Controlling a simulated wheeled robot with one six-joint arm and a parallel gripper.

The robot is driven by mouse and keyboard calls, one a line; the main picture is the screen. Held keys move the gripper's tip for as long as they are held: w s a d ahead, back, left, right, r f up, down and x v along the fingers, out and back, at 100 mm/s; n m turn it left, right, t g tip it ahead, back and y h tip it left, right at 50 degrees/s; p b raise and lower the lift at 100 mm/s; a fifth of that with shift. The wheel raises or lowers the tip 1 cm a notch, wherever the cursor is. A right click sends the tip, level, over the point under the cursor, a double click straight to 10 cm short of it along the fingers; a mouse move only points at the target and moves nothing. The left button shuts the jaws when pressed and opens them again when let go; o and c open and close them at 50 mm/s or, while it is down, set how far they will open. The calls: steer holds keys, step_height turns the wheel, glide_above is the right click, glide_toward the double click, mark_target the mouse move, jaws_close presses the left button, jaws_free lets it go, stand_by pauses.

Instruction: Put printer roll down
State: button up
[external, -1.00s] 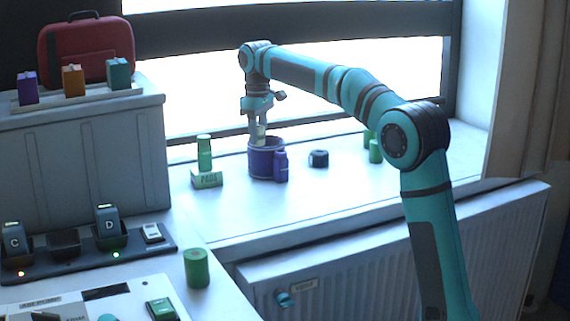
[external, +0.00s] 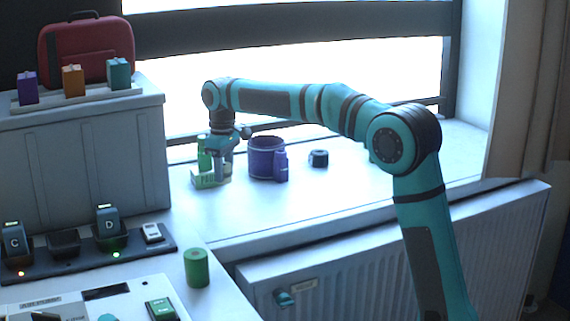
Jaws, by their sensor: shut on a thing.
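My gripper (external: 219,174) points down at the window sill, low in front of the right part of the green pads box (external: 203,182). It is shut on a small pale thing, which I take to be the printer roll. The fingers and the box behind hide most of it, and I cannot tell whether it touches the sill. A green bottle (external: 204,155) stands at the box, partly covered by my gripper.
A purple tub (external: 265,158) with a purple bottle (external: 281,167) stands right of my gripper, then a dark roll-like object (external: 318,158). A green cylinder (external: 197,268) stands on the near counter. The front of the sill (external: 300,200) is clear.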

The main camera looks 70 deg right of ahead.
mark_target(225, 206)
steer(key=shift+f, duration=3.55)
steer(key=shift+f, duration=0.1)
steer(key=o, duration=1)
step_height(225, 206, up, 12)
steer(key=shift+r, duration=0.15)
